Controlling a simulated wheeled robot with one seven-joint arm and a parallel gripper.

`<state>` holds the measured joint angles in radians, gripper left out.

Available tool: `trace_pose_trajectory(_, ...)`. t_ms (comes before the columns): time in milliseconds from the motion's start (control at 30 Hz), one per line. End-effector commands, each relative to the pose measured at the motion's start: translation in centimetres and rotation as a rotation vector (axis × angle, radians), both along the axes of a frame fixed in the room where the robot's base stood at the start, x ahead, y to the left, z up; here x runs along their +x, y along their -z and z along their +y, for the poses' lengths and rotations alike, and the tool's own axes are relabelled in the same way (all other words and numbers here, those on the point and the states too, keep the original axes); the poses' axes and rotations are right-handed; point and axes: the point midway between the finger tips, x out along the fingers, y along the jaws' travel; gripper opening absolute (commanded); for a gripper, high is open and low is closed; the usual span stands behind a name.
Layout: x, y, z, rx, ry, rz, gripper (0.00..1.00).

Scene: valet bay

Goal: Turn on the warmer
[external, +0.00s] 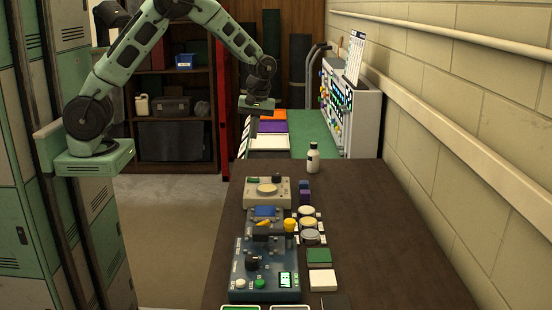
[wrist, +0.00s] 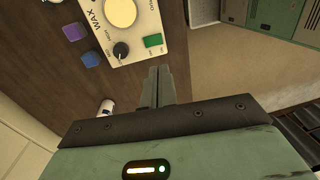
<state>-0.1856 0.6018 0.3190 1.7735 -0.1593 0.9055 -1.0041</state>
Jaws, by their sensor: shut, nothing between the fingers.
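The warmer is a cream box (external: 249,199) on the dark bench, with a round cream pad on top. In the wrist view the warmer (wrist: 140,14) is cut off at the top edge and carries the letters WAX. Whether the switch is on cannot be told. My gripper (external: 259,104) is raised beyond the warmer's far end. In the wrist view my gripper (wrist: 160,76) has its fingers together and empty, apart from the warmer, with the tips appearing just below the green switch.
A white bottle with a dark cap (external: 313,161) stands right of the warmer. A blue device (external: 266,270) with buttons and several round tins sit nearer the camera. A wall bounds the right side. The bench around the bottle is clear.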

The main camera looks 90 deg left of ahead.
Motion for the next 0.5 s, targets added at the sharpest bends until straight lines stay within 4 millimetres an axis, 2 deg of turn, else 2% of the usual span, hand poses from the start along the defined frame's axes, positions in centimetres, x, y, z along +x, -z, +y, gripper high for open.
trace_pose_trajectory(267, -0.1, 0.5, 0.0, -0.001, 0.0, 0.003, 0.0)
trace_pose_trajectory(367, -0.3, 1.7, 0.0, -0.001, 0.0, 0.006, 0.0)
trace_pose_trajectory(500, -0.7, 4.2, 0.0, -0.003, -0.001, 0.007, 0.0)
